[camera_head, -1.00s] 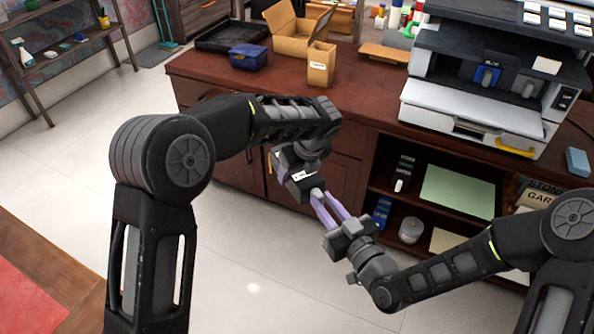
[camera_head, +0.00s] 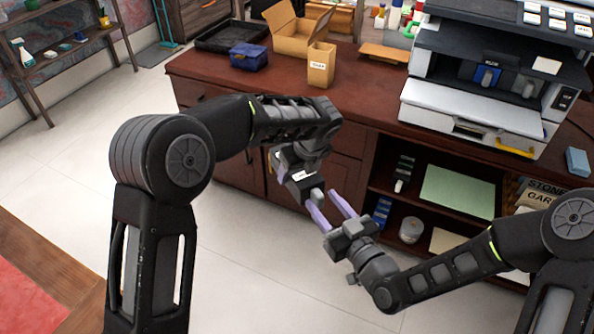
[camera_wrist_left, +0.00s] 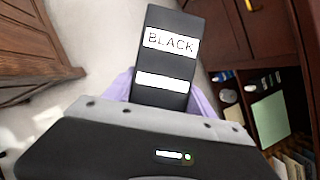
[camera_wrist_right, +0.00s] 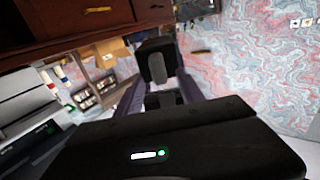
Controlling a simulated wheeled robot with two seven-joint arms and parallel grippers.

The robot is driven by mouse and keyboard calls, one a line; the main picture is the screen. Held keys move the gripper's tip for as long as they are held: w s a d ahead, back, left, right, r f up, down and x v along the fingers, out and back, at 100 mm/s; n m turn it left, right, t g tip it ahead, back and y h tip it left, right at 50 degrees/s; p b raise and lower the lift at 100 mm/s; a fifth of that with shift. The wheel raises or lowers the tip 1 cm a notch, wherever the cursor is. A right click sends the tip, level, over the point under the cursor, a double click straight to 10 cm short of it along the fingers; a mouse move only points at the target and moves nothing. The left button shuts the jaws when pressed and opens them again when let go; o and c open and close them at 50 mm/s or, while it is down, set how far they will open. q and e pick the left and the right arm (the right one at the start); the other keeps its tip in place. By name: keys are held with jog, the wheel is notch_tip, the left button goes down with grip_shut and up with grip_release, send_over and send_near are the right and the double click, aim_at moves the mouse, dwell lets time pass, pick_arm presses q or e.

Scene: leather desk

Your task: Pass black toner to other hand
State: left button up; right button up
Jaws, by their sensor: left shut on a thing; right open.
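The black toner (camera_head: 300,188) is a dark block with a grey knob on its end. In the left wrist view, it (camera_wrist_left: 166,66) shows a white label reading BLACK. My left gripper (camera_wrist_left: 160,98) is shut on it and holds it in the air in front of the cabinet. My right gripper (camera_head: 321,194) is open, with its purple fingers spread on either side of the toner's knob end. In the right wrist view, the toner end (camera_wrist_right: 152,58) is between or just beyond the fingertips; I cannot tell whether either finger touches it.
A wooden cabinet desk (camera_head: 215,75) stands behind the arms. On it are a printer (camera_head: 470,110), an open cardboard box (camera_head: 290,35), a small labelled carton (camera_head: 321,68) and a blue box (camera_head: 248,56). Open shelves hold a green sheet (camera_head: 457,190).

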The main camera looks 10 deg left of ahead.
jog(key=v, duration=0.7)
jog(key=shift+d, duration=0.1)
